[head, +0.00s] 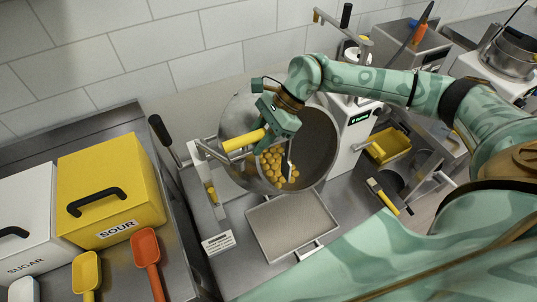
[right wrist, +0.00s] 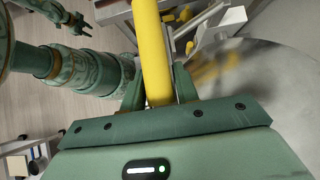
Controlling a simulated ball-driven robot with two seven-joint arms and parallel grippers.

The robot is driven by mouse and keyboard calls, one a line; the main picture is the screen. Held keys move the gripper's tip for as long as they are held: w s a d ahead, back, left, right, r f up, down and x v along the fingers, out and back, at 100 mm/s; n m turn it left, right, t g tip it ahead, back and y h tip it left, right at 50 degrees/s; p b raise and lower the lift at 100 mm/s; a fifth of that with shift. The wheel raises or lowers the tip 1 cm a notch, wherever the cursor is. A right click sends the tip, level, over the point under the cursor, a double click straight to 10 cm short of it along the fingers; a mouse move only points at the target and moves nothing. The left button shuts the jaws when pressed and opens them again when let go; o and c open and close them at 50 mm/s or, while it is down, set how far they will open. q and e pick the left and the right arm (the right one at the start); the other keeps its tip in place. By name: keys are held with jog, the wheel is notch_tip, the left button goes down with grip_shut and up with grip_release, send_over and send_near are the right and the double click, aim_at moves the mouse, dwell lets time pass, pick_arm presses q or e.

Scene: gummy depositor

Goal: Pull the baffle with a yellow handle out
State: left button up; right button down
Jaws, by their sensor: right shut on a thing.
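The yellow handle (head: 243,140) of the baffle sticks out to the left from my right gripper (head: 268,132), at the mouth of the tilted steel drum (head: 318,150). In the right wrist view the yellow handle (right wrist: 152,55) lies between the fingers of my right gripper (right wrist: 158,95), which is shut on it. A thin dark and pale strip (head: 288,160) shows below the gripper inside the drum; I cannot tell if it belongs to the baffle. Yellow gummies (head: 272,165) lie in the drum. My left gripper (right wrist: 76,22) shows small in the right wrist view, its opening unclear.
A steel tray (head: 293,226) stands below the drum. A yellow SOUR bin (head: 110,185), a white SUGAR bin (head: 27,215) and scoops (head: 147,250) stand at left. A black-knobbed lever (head: 160,130) rises left of the drum. A yellow tray (head: 388,146) lies at right.

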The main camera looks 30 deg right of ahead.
jog(key=shift+r+p, duration=2.25)
jog(key=shift+r, duration=1.7)
jog(key=shift+f, duration=0.1)
jog(key=c, duration=1.6)
grip_release()
grip_shut()
